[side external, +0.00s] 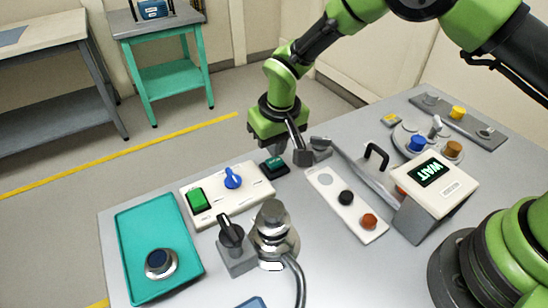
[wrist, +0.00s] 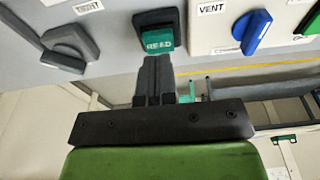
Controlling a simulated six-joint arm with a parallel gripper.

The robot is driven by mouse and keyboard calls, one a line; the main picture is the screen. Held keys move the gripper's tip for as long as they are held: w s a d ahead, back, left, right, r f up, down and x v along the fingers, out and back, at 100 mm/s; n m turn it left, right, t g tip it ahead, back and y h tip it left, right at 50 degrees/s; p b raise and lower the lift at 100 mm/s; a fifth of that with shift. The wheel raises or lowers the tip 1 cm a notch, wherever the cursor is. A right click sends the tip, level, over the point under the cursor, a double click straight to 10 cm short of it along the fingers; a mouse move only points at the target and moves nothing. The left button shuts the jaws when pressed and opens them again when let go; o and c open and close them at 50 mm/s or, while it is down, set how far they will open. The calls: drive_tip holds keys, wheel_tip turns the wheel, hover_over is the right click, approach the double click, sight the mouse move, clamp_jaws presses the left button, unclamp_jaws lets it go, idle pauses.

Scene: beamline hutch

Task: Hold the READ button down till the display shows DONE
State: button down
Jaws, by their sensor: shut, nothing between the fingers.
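The READ button (wrist: 158,42) is a green square cap in a dark housing, upper middle of the wrist view. In the side view the green button (side external: 273,164) sits at the back edge of the grey bench. My gripper (wrist: 157,62) is shut and empty, its fingertips overlapping the lower edge of the cap in the wrist view. In the side view my gripper (side external: 297,140) is close by the button; I cannot tell whether it touches. The display (side external: 432,172) reads WAIT in green on a white sloped box to the right.
A white panel with a blue knob (side external: 232,178) and green button (side external: 197,199) lies left of READ. A grey lever (side external: 320,146) stands close on the right. A teal tray (side external: 135,235), black-handled switch (side external: 231,231) and metal fitting (side external: 272,222) occupy the front.

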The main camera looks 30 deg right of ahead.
drive_tip(key=shift+f, duration=1.25)
idle(0.5)
idle(2.1)
drive_tip(key=shift+r, duration=3.55)
drive_tip(key=shift+r, duration=0.15)
wheel_tip(320, 180, up, 11)
drive_tip(key=m+t, duration=0.1)
hover_over(276, 161)
drive_tip(key=s+d, duration=0.3)
drive_tip(key=d, duration=0.1)
drive_tip(key=s+d+r+m+t+y, duration=0.1)
drive_tip(key=s+d+r, duration=0.3)
drive_tip(key=s+r, duration=0.3)
drive_tip(key=s+d+r+m+t, duration=0.1)
drive_tip(key=s, duration=0.6)
drive_tip(key=s+d+r+m+t+y, duration=0.1)
drive_tip(key=s+d+r+t, duration=0.1)
drive_tip(key=s, duration=0.5)
drive_tip(key=shift+s+d+r, duration=0.2)
drive_tip(key=shift+s+d, duration=0.05)
drive_tip(key=shift+d, duration=0.05)
